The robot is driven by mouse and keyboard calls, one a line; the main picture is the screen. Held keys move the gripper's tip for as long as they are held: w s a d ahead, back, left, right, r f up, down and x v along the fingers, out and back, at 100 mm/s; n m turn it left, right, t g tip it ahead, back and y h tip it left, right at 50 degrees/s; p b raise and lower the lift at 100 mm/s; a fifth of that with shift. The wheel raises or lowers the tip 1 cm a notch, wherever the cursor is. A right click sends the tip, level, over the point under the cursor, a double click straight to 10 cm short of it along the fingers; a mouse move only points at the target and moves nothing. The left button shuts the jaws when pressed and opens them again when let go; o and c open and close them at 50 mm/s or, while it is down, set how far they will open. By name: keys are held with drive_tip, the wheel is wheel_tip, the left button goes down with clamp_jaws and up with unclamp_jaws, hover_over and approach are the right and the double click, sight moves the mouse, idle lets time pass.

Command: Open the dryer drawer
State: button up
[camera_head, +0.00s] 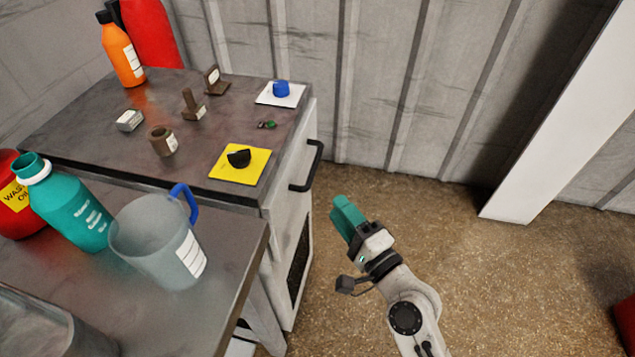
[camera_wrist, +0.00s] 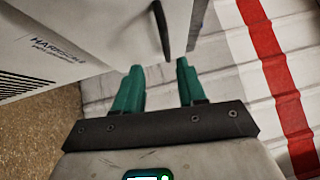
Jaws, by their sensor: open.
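The dryer is a white cabinet with a dark worktop; its front face (camera_head: 289,205) points right in the head view. A black bar handle (camera_head: 307,166) is on the upper front, and the drawer front looks flush with the cabinet. The handle (camera_wrist: 163,30) also shows in the wrist view, ahead of the fingertips, roughly in line with the gap. My gripper (camera_head: 345,212), with teal fingers, is right of and below the handle in the head view, apart from it. In the wrist view my gripper (camera_wrist: 160,72) is open with nothing between the fingers.
On the worktop (camera_head: 85,130) are a yellow mat (camera_head: 241,164), a white mat (camera_head: 279,94), small brown pieces and an orange bottle (camera_head: 122,52). A nearer table holds a clear jug (camera_head: 155,240) and teal bottle (camera_head: 68,205). Floor (camera_head: 480,270) around my arm is clear.

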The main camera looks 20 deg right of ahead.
drive_tip(key=w+r+m+p, duration=0.1)
drive_tip(key=w+p, duration=0.2)
drive_tip(key=w, duration=0.8)
drive_tip(key=shift+a+r+t+h, duration=0.35)
drive_tip(key=shift+a+t+h, duration=0.05)
drive_tip(key=shift+s, duration=0.1)
clamp_jaws()
